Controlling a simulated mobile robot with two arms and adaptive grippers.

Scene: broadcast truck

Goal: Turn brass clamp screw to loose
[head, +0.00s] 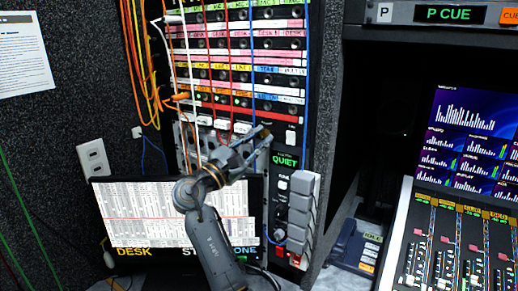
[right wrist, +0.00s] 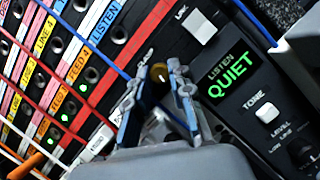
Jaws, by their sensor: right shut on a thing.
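The brass clamp screw (right wrist: 158,72) is a small brass-coloured knob on the black panel, beside the green QUIET display. In the right wrist view it sits between the two fingertips of my right gripper (right wrist: 156,88), which is shut on it. The fingers hide part of the screw and its lettering. In the head view my right gripper (head: 256,141) reaches up to the panel below the patch rows, and the brass tip (head: 266,132) shows at its fingers. How far the screw is turned cannot be told. My left gripper is not in view.
A patch bay (head: 235,60) with several coloured cables hangs above and left of my gripper. A monitor (head: 130,225) stands behind my arm. A mixing desk (head: 455,240) is at the right.

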